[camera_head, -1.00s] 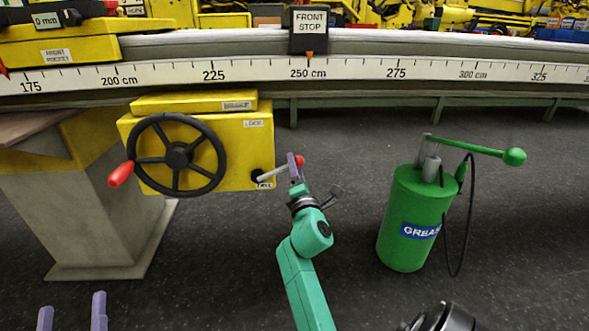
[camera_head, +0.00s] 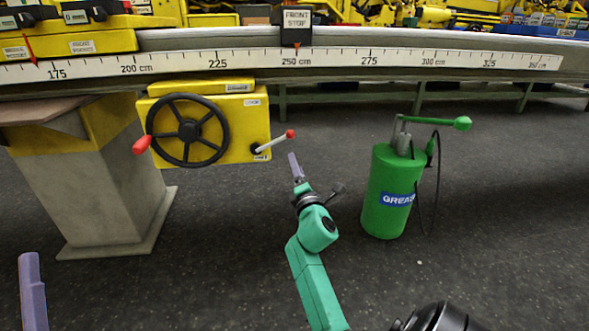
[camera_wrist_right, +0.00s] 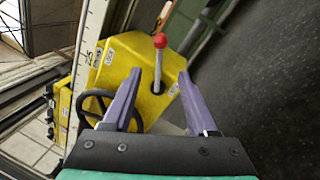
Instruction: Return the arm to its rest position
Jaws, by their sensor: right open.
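My right arm (camera_head: 312,250) is green and reaches up from the bottom of the head view. Its gripper (camera_head: 295,165) has purple fingers and is just below and right of a lever with a red knob (camera_head: 290,134), apart from it. In the right wrist view the gripper (camera_wrist_right: 158,82) is open and empty, with the lever (camera_wrist_right: 158,70) beyond and between its fingers. My left gripper shows only as a purple finger (camera_head: 33,290) at the lower left; its opening is not clear.
The lever sits on a yellow box (camera_head: 235,130) with a black handwheel (camera_head: 188,130) and red handle. A green grease drum (camera_head: 385,195) with a pump handle stands to the right. A long scale rail (camera_head: 400,62) crosses behind. Dark floor between is clear.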

